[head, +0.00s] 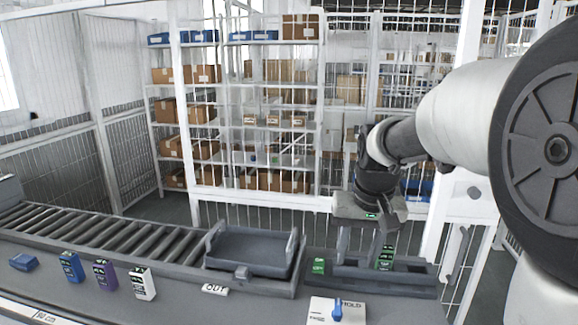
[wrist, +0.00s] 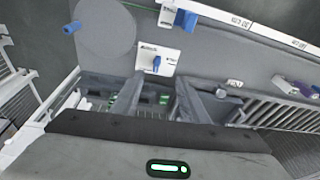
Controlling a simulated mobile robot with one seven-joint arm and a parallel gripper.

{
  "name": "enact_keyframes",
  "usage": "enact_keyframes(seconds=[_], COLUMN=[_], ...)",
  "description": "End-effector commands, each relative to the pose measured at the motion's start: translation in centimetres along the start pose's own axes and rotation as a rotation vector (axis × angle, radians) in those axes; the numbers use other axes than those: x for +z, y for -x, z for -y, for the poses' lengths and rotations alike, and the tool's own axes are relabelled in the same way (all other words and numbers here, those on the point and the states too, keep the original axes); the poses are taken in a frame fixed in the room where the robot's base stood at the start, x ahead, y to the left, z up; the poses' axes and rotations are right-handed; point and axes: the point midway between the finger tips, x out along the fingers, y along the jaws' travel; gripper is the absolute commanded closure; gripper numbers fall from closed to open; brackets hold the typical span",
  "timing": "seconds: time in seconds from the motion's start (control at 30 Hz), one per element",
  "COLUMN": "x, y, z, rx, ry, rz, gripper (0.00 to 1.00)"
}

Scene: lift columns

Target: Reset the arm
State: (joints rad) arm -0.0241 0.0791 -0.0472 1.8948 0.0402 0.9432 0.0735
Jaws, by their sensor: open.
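My arm reaches in from the right in the head view. My gripper (head: 364,250) hangs over the dark tray (head: 415,282) at the right of the counter, fingers pointing down. In the wrist view my gripper (wrist: 157,95) has its two fingers spread apart, and I see nothing held between them. Green-marked items (wrist: 150,100) show below and between the fingers. In the head view green-marked boxes (head: 385,257) (head: 319,266) stand by the fingers; I cannot tell whether any touches them.
An empty grey tray (head: 250,262) sits by the roller conveyor (head: 100,232). Blue (head: 71,267), purple (head: 105,274) and white (head: 142,283) boxes stand at left on the counter. A HOLD plate (head: 322,312) carries a blue piece (head: 337,310). A mesh fence (head: 290,205) and shelves stand behind.

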Motion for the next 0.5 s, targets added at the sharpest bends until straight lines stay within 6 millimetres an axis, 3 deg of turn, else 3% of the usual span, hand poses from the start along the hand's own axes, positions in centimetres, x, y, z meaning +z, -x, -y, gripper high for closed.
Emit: enact_keyframes(seconds=[0.03, 0.2, 0.4, 0.5], x=[1.9, 8.5, 15.4, 17.5], y=[2.5, 7.3, 9.3, 9.4], z=[-0.1, -0.6, -1.3, -1.6], rx=[-0.005, -0.009, -0.001, 0.004], ry=[0.012, 0.054, 0.098, 0.111], rz=[-0.035, -0.127, -0.219, -0.247], gripper=[0.59, 0.59, 0.59, 0.59])
